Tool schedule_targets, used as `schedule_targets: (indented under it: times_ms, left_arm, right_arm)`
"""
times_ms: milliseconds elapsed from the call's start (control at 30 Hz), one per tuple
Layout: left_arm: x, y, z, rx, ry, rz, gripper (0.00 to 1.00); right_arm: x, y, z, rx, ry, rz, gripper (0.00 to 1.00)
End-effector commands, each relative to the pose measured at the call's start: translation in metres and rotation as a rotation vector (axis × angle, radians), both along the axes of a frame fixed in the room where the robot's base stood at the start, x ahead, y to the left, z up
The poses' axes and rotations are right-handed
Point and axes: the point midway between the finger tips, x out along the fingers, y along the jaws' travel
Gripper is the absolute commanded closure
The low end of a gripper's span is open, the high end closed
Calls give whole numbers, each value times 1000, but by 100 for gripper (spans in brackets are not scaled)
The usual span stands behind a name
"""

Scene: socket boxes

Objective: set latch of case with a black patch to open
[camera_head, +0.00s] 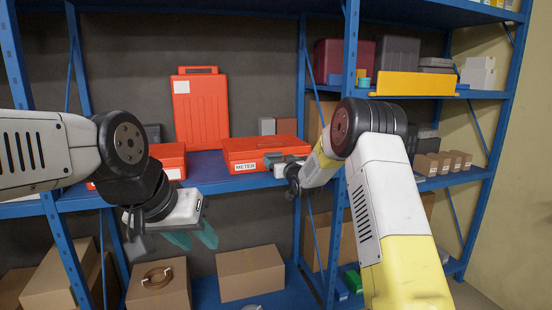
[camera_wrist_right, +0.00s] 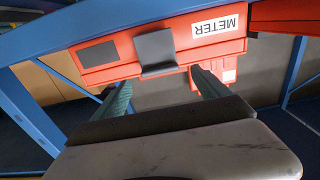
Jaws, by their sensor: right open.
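The orange case with a METER label (camera_head: 245,147) lies flat on the middle shelf. In the right wrist view its front face shows the black patch (camera_wrist_right: 97,54), the METER label and a dark grey latch (camera_wrist_right: 156,48) between them. The latch's flap stands out from the face and hangs over the case's edge in that view. My right gripper (camera_wrist_right: 160,78) is open, its teal fingertips on either side of the latch's end in the picture. Whether they touch it I cannot tell. My left gripper (camera_head: 193,238) is open and empty, below the shelf's front edge.
Another orange case (camera_head: 200,112) stands upright behind, and one (camera_head: 168,158) lies to the left. A blue rack post (camera_head: 300,110) stands right of the case. Cardboard boxes (camera_head: 250,272) sit on the lower shelf. The space before the shelf between my arms is free.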

Motion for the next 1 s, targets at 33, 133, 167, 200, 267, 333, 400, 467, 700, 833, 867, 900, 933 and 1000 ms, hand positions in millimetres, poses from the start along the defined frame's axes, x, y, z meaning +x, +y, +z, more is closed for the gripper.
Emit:
schedule_targets:
  times_ms: [33, 133, 167, 200, 267, 333, 400, 467, 700, 833, 867, 900, 933, 1000]
  left_arm:
    - [0, 0, 0, 0, 0, 0, 64]
    - [0, 0, 0, 0, 0, 0, 64]
    - [0, 0, 0, 0, 0, 0, 64]
    - [0, 0, 0, 0, 0, 0, 64]
    - [0, 0, 0, 0, 0, 0, 64]
    - [0, 0, 0, 0, 0, 0, 64]
    - [0, 0, 0, 0, 0, 0, 64]
    - [0, 0, 0, 0, 0, 0, 64]
    - [0, 0, 0, 0, 0, 0, 64]
    - [0, 0, 0, 0, 0, 0, 64]
    - [0, 0, 0, 0, 0, 0, 64]
    - [0, 0, 0, 0, 0, 0, 64]
    - [0, 0, 0, 0, 0, 0, 64]
    - [0, 0, 0, 0, 0, 0, 64]
  right_arm:
    - [9, 3, -1, -1, 0, 1, 15]
    - [23, 8, -1, 0, 1, 0, 15]
    - [27, 9, 0, 0, 0, 0, 15]
    - [31, 10, 0, 0, 0, 1, 15]
    - [36, 12, -1, 0, 1, 0, 15]
    - [40, 13, 0, 0, 1, 0, 15]
    - [42, 14, 0, 0, 1, 0, 15]
    - [43, 14, 0, 0, 1, 0, 15]
    - [43, 14, 0, -1, 2, 0, 22]
    - [43, 14, 0, -1, 2, 0, 48]
    - [43, 14, 0, -1, 2, 0, 54]
    - [43, 14, 0, -1, 2, 0, 62]
    - [43, 14, 0, -1, 2, 0, 68]
    - [43, 14, 0, -1, 2, 0, 77]
